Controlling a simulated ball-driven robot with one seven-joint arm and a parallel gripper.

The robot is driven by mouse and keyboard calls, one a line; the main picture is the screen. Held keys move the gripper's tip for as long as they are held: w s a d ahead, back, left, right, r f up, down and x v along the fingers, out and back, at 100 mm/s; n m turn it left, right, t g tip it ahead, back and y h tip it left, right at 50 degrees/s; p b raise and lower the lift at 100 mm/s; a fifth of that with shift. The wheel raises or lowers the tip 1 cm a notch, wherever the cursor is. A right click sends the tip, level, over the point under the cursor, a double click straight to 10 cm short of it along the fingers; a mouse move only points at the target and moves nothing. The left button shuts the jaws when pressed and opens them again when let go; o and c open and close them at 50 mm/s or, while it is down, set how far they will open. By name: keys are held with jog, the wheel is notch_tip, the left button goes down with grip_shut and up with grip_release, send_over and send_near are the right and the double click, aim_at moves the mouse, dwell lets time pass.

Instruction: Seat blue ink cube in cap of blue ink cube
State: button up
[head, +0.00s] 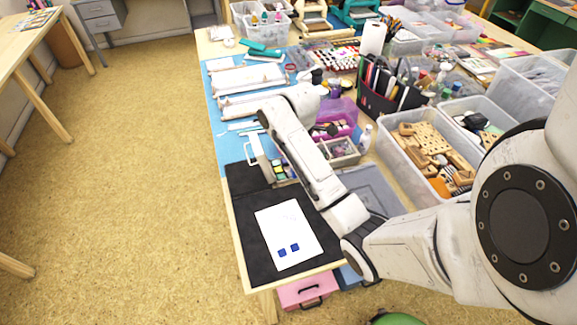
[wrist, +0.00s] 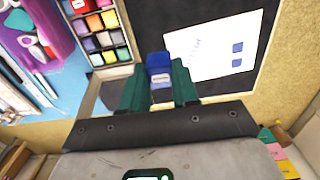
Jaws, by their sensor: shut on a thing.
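My gripper (wrist: 159,85) has green fingers and is shut on the blue ink cube (wrist: 158,62), with a finger on either side. The cube has a blue body and a pale label on its near face. A tray of colored ink cubes (wrist: 98,42) lies up and left of the gripper in the wrist view. It shows partly beside my arm in the head view (head: 279,171). I cannot pick out the cap of the blue ink cube with certainty. In the head view I cannot make out my gripper's fingers or the held cube.
A white sheet (head: 289,231) with two blue square marks (head: 288,250) lies on a black mat (head: 243,178). The mat reaches the table's near left edge. A purple bin (head: 340,118) and a clear tub of wooden parts (head: 393,160) crowd the right side.

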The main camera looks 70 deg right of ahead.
jog(key=w+d+f+b, duration=0.2)
jog(key=b, duration=0.1)
jog(key=w+d+f+b, duration=0.1)
jog(key=d+f+b, duration=0.2)
jog(key=b, duration=0.1)
jog(key=w+d+f+b, duration=0.2)
jog(key=d+b, duration=0.1)
jog(key=shift+w+d+f+b, duration=0.2)
jog(key=shift+w+f+b, duration=0.05)
jog(key=shift+w+b, duration=0.1)
jog(key=shift+w+d, duration=0.2)
jog(key=shift+d, duration=0.05)
jog(key=shift+w+d+f, duration=0.15)
jog(key=shift+d+f, duration=0.1)
jog(key=shift+f, duration=0.25)
jog(key=shift+w+d+f+p, duration=0.15)
jog(key=shift+f+p, duration=0.25)
jog(key=shift+f, duration=0.45)
jog(key=shift+s+d+f+p, duration=0.1)
jog(key=shift+f+p, duration=0.25)
jog(key=shift+f, duration=0.45)
jog(key=shift+f, duration=0.1)
jog(key=o, duration=0.9)
jog(key=shift+f+b, duration=0.2)
jog(key=shift+b, duration=0.4)
